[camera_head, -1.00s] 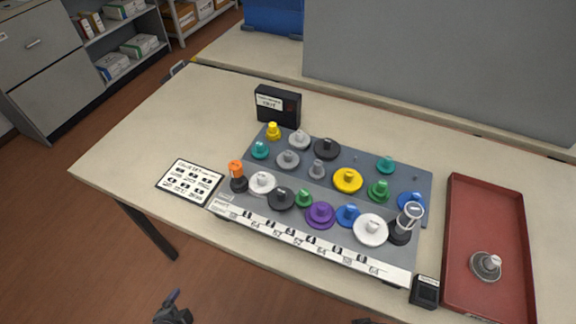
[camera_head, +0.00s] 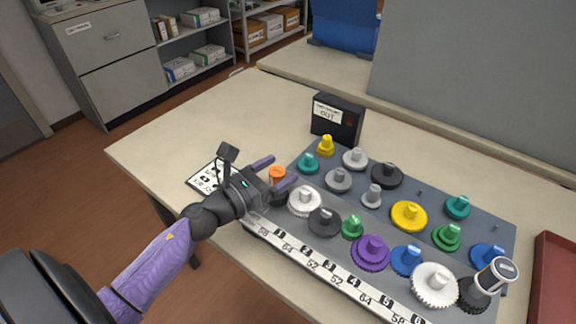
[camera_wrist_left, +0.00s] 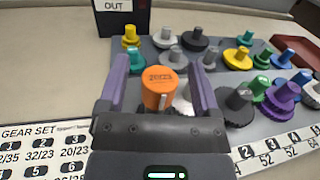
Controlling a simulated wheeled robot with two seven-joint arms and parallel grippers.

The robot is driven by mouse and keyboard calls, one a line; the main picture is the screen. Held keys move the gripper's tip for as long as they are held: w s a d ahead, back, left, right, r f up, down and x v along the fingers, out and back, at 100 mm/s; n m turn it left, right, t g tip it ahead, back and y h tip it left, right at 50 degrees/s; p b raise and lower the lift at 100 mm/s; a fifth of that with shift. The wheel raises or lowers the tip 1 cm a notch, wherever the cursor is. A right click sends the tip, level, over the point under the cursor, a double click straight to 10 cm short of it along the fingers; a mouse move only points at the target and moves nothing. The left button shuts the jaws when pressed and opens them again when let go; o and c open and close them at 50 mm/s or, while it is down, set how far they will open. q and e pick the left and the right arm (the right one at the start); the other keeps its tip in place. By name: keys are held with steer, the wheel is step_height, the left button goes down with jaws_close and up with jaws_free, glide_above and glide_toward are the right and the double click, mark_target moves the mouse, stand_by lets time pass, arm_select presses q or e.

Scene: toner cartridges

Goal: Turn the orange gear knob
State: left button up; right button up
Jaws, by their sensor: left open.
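The orange gear knob (camera_head: 277,175) is an upright orange cylinder at the left end of the front row of gears on the grey board (camera_head: 330,160). My right gripper is not in view.
A white gear (camera_head: 305,200) and a black gear (camera_head: 324,221) stand right of the knob. A black box marked OUT (camera_head: 336,119) stands behind the board. A red tray (camera_head: 556,280) is at the right.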

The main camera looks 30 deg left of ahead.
arm_select(q)
steer(key=shift+x, duration=1.05)
jaws_close()
steer(key=shift+y, duration=0.3)
